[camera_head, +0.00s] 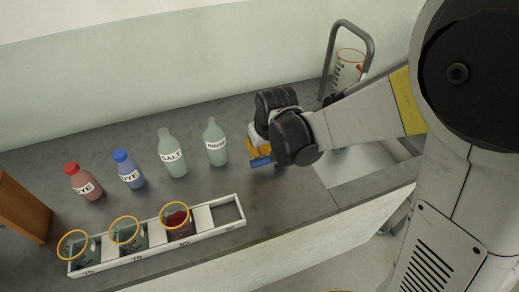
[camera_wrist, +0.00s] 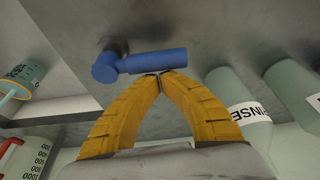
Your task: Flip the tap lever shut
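The blue tap lever (camera_wrist: 150,62) shows in the wrist view as a bar with a round knob at its left end, lying sideways just beyond my fingertips. In the head view a blue piece of it (camera_head: 261,162) shows just below my gripper (camera_head: 260,146). The yellow fingers of my gripper (camera_wrist: 160,74) meet at their tips, with nothing seen between them. The tips are at or very near the bar's lower edge; I cannot tell whether they touch it. The grey arched tap spout (camera_head: 347,30) stands at the back right, partly behind my arm.
A white rack (camera_head: 160,248) with three orange-rimmed beakers runs along the front. A sink basin (camera_head: 365,165) lies right. A red-rimmed beaker (camera_head: 348,70) is behind my arm.

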